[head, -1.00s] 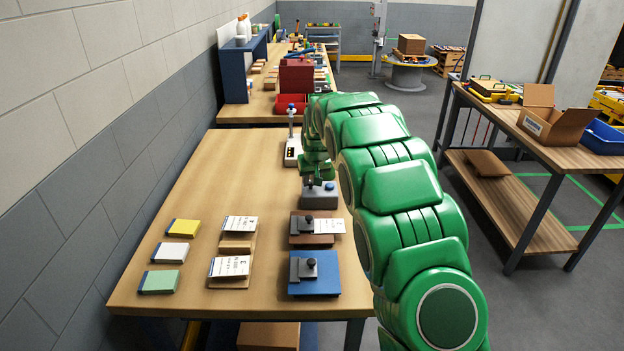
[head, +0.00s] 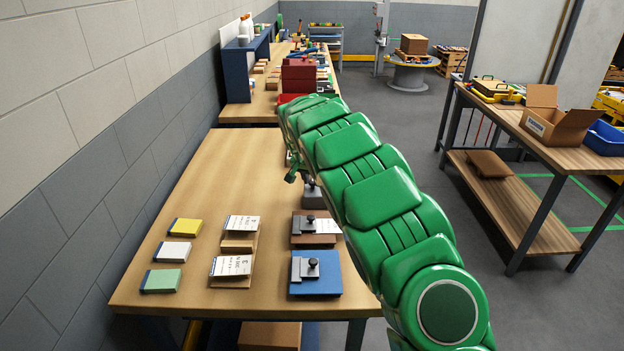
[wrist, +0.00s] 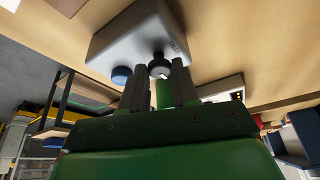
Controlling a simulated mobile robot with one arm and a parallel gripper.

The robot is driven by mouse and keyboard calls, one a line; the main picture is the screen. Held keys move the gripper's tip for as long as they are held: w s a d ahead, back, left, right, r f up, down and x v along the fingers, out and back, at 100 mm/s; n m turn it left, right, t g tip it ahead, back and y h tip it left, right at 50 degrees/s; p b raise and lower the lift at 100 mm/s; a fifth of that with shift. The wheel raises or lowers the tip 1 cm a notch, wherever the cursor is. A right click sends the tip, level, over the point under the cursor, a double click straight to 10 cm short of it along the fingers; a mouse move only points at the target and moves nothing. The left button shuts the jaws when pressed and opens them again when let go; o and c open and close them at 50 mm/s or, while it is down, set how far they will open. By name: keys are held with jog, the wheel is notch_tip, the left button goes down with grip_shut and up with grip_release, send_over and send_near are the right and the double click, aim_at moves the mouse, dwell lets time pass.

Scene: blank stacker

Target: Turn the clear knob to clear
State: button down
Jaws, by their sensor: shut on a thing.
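A grey control box (wrist: 140,32) fills the upper middle of the wrist view. The arm hides the knob and the fingers there.
The wooden table (head: 190,270) holds a blue block (head: 318,283) and a brown block (head: 313,240) with dark clamps, card stands, and yellow, white and green pads at the left. The table's left middle is clear. A wall runs along its left.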

aim_at(308, 194)
jog(key=shift+r, duration=0.1)
dwell(0.4)
jog(key=c, duration=0.9)
grip_release()
jog(key=shift+o, duration=0.2)
jog(key=shift+r, duration=0.1)
jog(key=v, duration=0.7)
jog(key=shift+r, duration=0.2)
jog(key=shift+s, duration=0.1)
